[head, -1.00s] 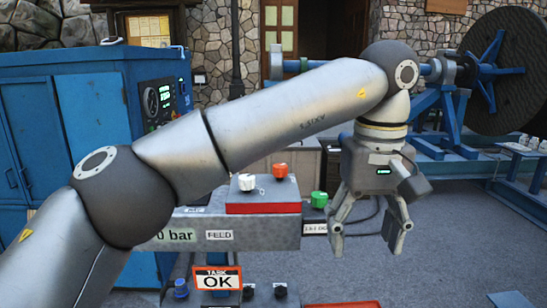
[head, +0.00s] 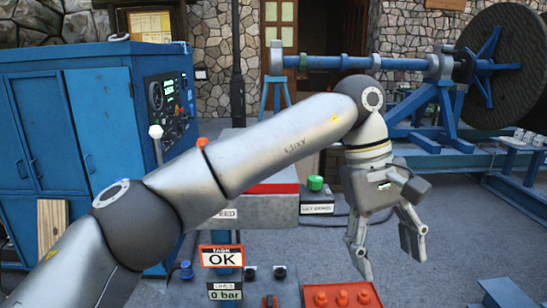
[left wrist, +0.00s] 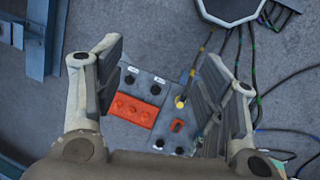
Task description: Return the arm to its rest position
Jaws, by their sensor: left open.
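My left gripper (head: 388,250) hangs at the end of my left arm, right of the middle in the head view. Its jaws point down, spread apart with nothing between them. In the left wrist view the open fingers (left wrist: 160,90) frame a grey control panel (left wrist: 150,90) on the floor side, with an orange-red block (left wrist: 133,110) on it. My arm crosses the head view from the lower left and hides part of the grey console (head: 265,210). My right gripper is not in view.
A blue cabinet (head: 70,120) with gauges stands at the left. A large cable reel (head: 505,60) on a blue stand is at the back right.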

